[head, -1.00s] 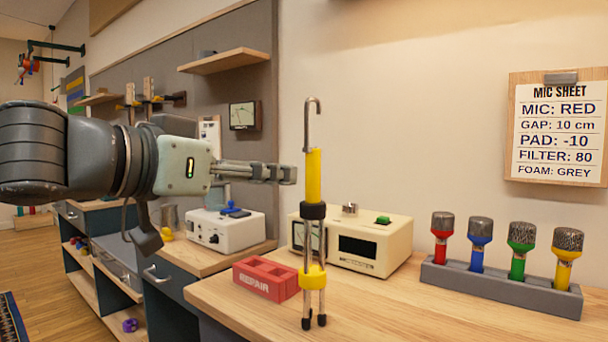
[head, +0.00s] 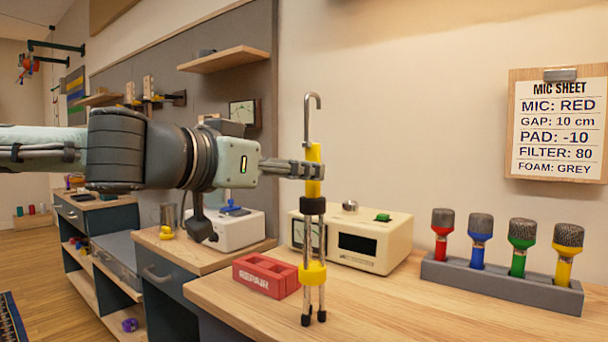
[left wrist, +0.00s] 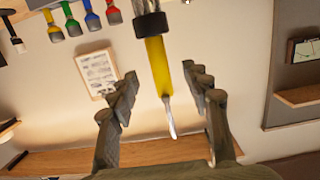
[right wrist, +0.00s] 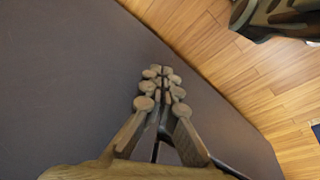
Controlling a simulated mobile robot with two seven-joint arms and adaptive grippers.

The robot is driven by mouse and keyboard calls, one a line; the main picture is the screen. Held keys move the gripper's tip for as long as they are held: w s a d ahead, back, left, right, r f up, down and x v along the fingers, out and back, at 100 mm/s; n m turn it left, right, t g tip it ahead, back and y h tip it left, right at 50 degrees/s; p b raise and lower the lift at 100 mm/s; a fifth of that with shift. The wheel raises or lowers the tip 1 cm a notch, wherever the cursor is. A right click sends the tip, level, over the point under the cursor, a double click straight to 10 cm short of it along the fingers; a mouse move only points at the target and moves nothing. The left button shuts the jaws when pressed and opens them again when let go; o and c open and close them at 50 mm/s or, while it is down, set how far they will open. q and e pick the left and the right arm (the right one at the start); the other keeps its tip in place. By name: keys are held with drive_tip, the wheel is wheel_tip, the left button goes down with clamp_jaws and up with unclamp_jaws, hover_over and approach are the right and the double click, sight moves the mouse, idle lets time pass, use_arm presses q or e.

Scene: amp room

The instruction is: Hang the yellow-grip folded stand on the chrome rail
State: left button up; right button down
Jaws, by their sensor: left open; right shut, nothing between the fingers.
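The folded stand stands upright on the wooden bench, with a yellow grip (head: 313,188), black collar, chrome legs and a hook at its top. My left gripper (head: 318,170) is open at the height of the yellow grip, its fingers crossing in front of part of it. In the left wrist view the yellow grip (left wrist: 157,62) appears between the spread fingers (left wrist: 160,88), with a gap on each side. My right gripper (right wrist: 162,80) is shut and empty, seen only in the right wrist view. I cannot make out the chrome rail for certain.
A red repair box (head: 266,275) and a cream device (head: 372,240) stand close to the stand. A grey rack (head: 500,285) holds several microphones at the right. Bare bench top (head: 370,305) lies in front. A wooden shelf (head: 224,61) juts out above left.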

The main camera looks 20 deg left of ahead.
sight(305, 137)
use_arm(q)
drive_tip(key=shift+b+x, duration=0.55)
drive_tip(key=shift+x, duration=0.95)
use_arm(e)
drive_tip(key=shift+w+r, duration=0.35)
drive_tip(key=shift+r, duration=0.35)
drive_tip(key=shift+w+r, duration=0.3)
drive_tip(key=shift+r, duration=0.4)
drive_tip(key=shift+w+r, duration=0.35)
drive_tip(key=shift+r, duration=0.35)
use_arm(q)
clamp_jaws()
drive_tip(key=shift+r, duration=0.2)
